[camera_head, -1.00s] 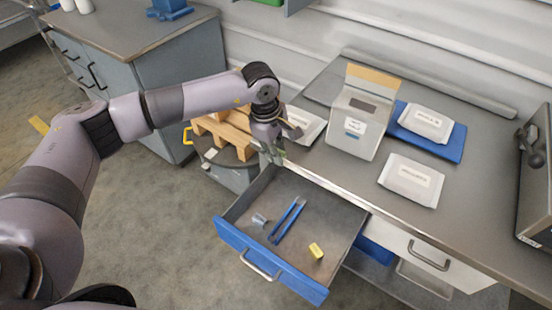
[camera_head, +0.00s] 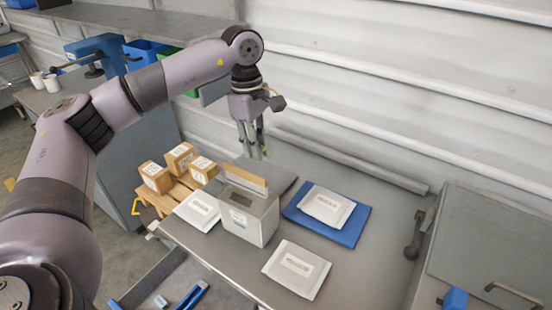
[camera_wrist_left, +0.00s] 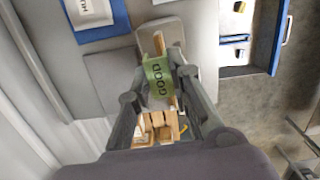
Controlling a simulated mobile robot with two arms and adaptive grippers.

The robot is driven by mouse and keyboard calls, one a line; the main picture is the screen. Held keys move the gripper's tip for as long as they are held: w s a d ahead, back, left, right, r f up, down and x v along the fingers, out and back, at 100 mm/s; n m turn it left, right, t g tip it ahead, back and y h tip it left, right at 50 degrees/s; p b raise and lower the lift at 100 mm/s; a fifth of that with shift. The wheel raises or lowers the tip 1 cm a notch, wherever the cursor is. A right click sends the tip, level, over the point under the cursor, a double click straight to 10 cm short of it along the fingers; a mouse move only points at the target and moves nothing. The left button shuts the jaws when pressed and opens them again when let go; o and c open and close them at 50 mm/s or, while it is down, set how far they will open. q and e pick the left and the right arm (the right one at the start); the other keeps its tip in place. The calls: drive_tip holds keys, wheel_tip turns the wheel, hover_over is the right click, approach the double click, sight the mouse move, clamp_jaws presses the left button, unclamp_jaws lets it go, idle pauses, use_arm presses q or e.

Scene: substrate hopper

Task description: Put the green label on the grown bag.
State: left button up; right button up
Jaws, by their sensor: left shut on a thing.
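My left gripper (camera_head: 252,152) is shut on the green label (camera_wrist_left: 160,75), which reads "GOOD" in the left wrist view. In the head view only a sliver of green shows between the fingers, raised above the back of the bench. Three white bags with printed stickers lie on the bench: one bag (camera_head: 326,206) on a blue mat (camera_head: 353,232), one bag (camera_head: 296,269) at the front, and one bag (camera_head: 199,210) on the left. The print is too small to tell which is the grown bag. My right gripper is out of view.
A pale box (camera_head: 250,222) with a raised flap stands mid-bench between the bags, below my left gripper. Cardboard boxes (camera_head: 180,158) sit on a wooden pallet at left. An open drawer (camera_head: 190,285) juts out at the bottom. A grey machine (camera_head: 490,245) stands at right.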

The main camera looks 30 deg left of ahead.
sight(259, 180)
use_arm(q)
drive_tip(key=shift+w+d+r, duration=0.2)
drive_tip(key=shift+d+r, duration=0.05)
drive_tip(key=shift+r, duration=0.15)
drive_tip(key=shift+s+a+f+b, duration=0.25)
drive_tip(key=shift+a+f+b, duration=0.05)
drive_tip(key=shift+a+f, duration=0.15)
drive_tip(key=shift+f, duration=0.2)
drive_tip(key=shift+f+b, duration=0.35)
drive_tip(key=shift+b, duration=0.1)
drive_tip(key=shift+d+f+b, duration=0.2)
drive_tip(key=shift+f+b, duration=0.3)
drive_tip(key=shift+f, duration=0.25)
wheel_tip(259, 180, down, 2)
drive_tip(key=shift+f+b, duration=0.1)
drive_tip(key=shift+b, duration=0.7)
drive_tip(key=shift+w+f+b, duration=0.1)
drive_tip(key=shift+f+b, duration=0.9)
drive_tip(key=shift+f, duration=0.55)
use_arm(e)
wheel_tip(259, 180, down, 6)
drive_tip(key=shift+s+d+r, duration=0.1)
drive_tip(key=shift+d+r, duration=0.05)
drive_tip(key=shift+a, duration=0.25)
